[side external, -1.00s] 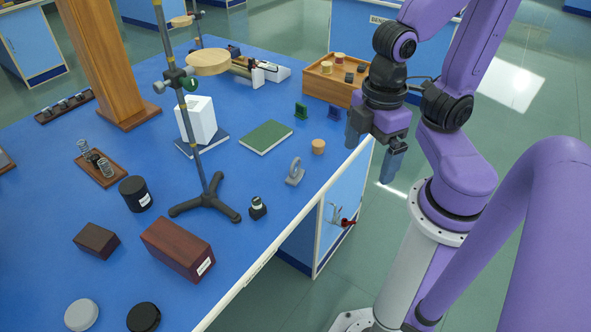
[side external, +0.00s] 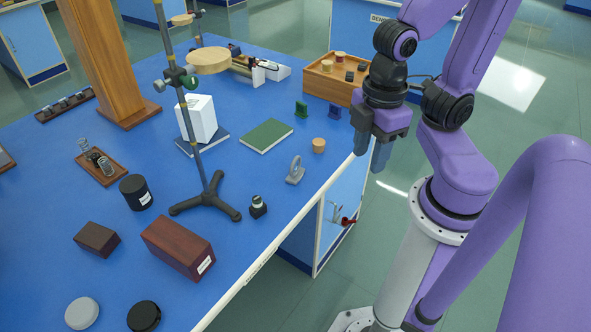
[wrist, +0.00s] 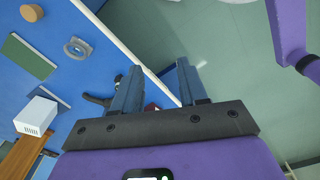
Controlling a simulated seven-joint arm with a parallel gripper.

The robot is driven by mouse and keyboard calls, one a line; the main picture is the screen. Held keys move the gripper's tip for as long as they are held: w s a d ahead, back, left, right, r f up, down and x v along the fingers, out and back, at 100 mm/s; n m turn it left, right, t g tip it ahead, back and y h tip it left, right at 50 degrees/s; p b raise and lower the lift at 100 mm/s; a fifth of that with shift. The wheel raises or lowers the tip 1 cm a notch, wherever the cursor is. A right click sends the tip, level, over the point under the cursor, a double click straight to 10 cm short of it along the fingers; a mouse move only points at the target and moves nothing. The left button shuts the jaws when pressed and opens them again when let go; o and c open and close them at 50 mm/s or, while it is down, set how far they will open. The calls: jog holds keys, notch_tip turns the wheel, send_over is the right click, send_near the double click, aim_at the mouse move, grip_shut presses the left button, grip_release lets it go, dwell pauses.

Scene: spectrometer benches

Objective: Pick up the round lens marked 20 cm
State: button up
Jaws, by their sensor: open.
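A grey ring-shaped piece on a small foot (side external: 295,170), which looks like a mounted round lens, stands upright near the bench's right edge. It also shows at the upper left of the wrist view (wrist: 77,48). No 20 cm mark is readable on it. A small dark block with a pale round top (side external: 258,206) stands nearer the camera, by the tripod stand; its marking is unreadable too. My gripper (side external: 371,150) is open and empty, at the bench's right edge, to the right of and apart from the grey ring. Its two fingers (wrist: 159,66) point down.
A cork-like cylinder (side external: 318,146) and a green book (side external: 267,136) lie near the ring. Small green (side external: 301,109) and blue (side external: 334,112) holders stand behind, before a wooden tray (side external: 322,87). A tall tripod stand (side external: 207,198) rises to the left. Bare blue bench surrounds the ring.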

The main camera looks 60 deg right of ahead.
jog(key=w+d+f+n+h, duration=0.1)
jog(key=w+f+h, duration=0.25)
jog(key=w, duration=0.25)
jog(key=w+d+f+n+h, duration=0.2)
jog(key=w+f+h, duration=0.15)
jog(key=w, duration=0.35)
jog(key=n+t+h, duration=0.2)
jog(key=n+h, duration=0.2)
jog(key=h, duration=0.2)
send_over(291, 169)
notch_tip(291, 169, down, 7)
jog(key=shift+s+f, duration=0.1)
jog(key=shift+s, duration=0.05)
jog(key=shift+w+f+h, duration=0.2)
jog(key=shift+f+h, duration=0.2)
jog(key=shift+d+f, duration=0.1)
jog(key=shift+f, duration=3.35)
jog(key=x, duration=0.5)
jog(key=shift+r, duration=0.1)
grip_shut()
